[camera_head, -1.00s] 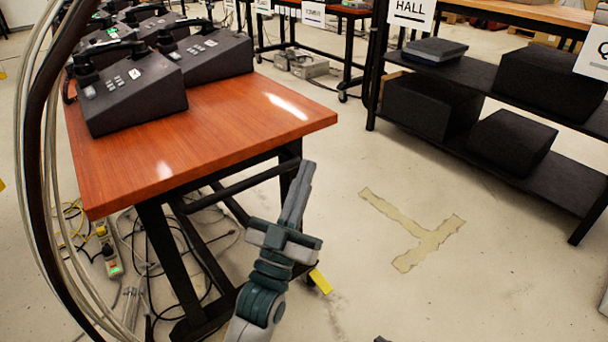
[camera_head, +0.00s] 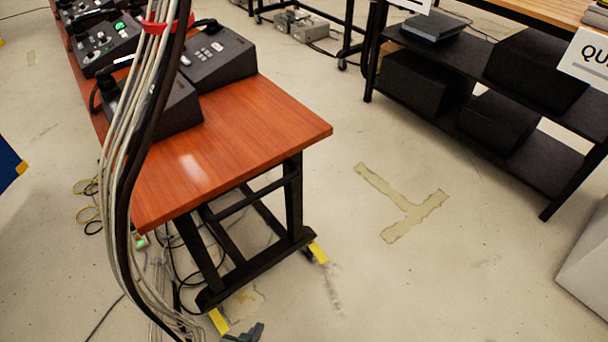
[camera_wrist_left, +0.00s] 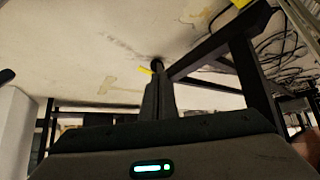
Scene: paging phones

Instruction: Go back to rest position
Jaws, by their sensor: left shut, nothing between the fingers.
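My left gripper (camera_head: 245,333) shows only as a dark tip at the bottom edge of the head view, below the wooden table's front legs. In the left wrist view its two fingers (camera_wrist_left: 158,98) are together with nothing between them. It is apart from the table (camera_head: 250,118) and low, over the floor side. Dark desk phones (camera_head: 218,58) stand on the table's far left part. My right gripper is not in view.
Thick cables (camera_head: 125,190) hang in front of the table's left side. A black shelf (camera_head: 545,180) with dark boxes (camera_head: 497,120) stands at the right. A pale grey block (camera_head: 588,258) is at the right edge. The floor (camera_head: 440,280) between is clear, with a tape mark (camera_head: 405,208).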

